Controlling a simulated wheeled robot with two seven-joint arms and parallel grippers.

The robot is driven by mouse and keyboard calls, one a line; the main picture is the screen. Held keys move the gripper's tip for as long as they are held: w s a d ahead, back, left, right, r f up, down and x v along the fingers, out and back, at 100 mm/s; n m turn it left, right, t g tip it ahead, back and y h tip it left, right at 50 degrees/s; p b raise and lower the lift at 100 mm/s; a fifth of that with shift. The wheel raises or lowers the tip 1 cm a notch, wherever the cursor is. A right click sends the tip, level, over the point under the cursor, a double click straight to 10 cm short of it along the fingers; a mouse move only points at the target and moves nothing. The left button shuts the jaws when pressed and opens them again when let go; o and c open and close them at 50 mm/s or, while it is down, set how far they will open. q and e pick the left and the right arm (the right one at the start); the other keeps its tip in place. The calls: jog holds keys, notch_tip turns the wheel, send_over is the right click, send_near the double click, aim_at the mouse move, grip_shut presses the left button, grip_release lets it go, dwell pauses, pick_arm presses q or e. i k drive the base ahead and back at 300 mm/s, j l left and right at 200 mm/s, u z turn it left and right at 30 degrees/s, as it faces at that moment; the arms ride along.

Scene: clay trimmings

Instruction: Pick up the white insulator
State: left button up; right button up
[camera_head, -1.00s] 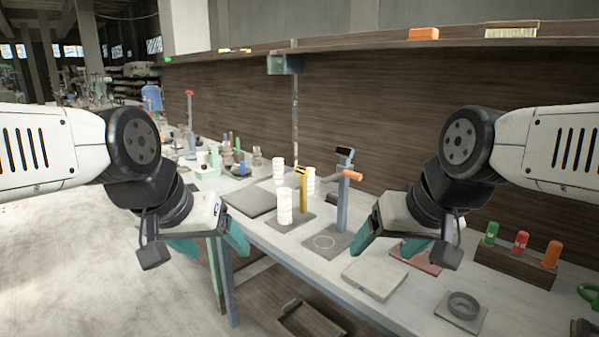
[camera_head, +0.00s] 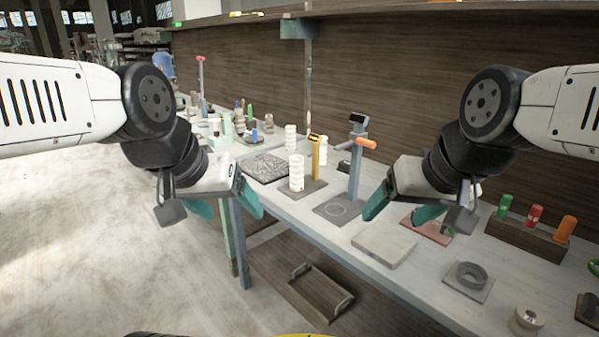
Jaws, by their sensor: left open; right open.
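A white ribbed insulator (camera_head: 296,173) stands upright on a dark square plate beside a yellow post on the workbench. A second white ribbed insulator (camera_head: 291,139) stands behind it, near a speckled grey mat. Another small white piece shows partly behind the yellow post. My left gripper (camera_head: 228,208) is open and empty, in front of the bench's left edge and left of the insulators. My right gripper (camera_head: 408,214) is open and empty, over the bench to the right of the insulators. Neither gripper touches an insulator.
A yellow post (camera_head: 316,157) and a blue-grey stand (camera_head: 355,165) with an orange handle rise beside the insulators. A light square slab (camera_head: 384,247), a dark ring (camera_head: 470,274) and a rack with coloured handles (camera_head: 524,239) lie to the right. A shelf runs along the back wall.

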aim_at(297, 162)
jog(key=i+j, duration=0.25)
jog(key=i+j+z, duration=0.15)
jog(key=i+j, duration=0.15)
jog(key=j, duration=0.15)
jog(key=i+j, duration=0.25)
jog(key=i+j+z, duration=0.15)
jog(key=j, duration=0.35)
jog(key=i+j, duration=0.3)
jog(key=j+z, duration=0.05)
